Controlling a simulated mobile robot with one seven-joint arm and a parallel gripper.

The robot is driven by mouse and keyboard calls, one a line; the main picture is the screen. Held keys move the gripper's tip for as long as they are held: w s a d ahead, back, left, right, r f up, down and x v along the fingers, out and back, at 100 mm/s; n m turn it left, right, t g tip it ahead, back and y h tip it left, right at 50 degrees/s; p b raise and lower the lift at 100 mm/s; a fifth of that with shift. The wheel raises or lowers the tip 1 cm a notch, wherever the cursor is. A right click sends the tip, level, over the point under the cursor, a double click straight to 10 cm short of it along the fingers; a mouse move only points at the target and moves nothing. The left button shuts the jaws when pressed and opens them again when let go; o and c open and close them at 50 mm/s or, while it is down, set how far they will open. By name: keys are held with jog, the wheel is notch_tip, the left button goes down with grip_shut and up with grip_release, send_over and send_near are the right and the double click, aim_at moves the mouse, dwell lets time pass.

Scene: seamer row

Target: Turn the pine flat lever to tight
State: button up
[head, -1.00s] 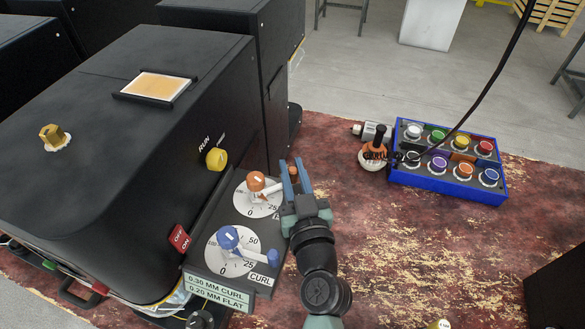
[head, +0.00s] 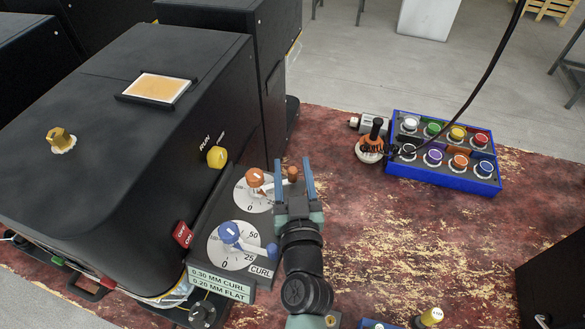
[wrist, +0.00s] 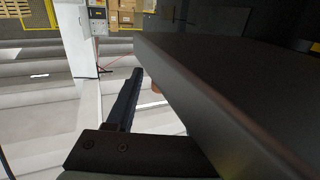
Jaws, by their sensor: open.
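Two dials with levers sit on the dark machine's front panel. The orange lever (head: 256,177) is on the upper dial and has an orange-brown knob (head: 292,172) at its right end; its name label is hidden by my gripper. The blue lever (head: 229,232) is on the lower dial, marked CURL, and points right and down. My gripper (head: 293,177) is open, with one blue finger on each side of the orange-brown knob; I cannot tell whether they touch it. In the wrist view one dark finger (wrist: 125,103) shows beside a dark panel, with a sliver of orange (wrist: 156,88) behind it.
The black machine (head: 130,130) fills the left, with a yellow RUN knob (head: 216,157) and red switch (head: 182,234). A blue button box (head: 440,182) and an orange-and-black joystick-like item (head: 372,145) lie at the right. The red worn surface (head: 400,240) between is mostly clear.

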aim_at(293, 169)
notch_tip(293, 169, up, 10)
jog(key=p, duration=0.4)
dwell(0.3)
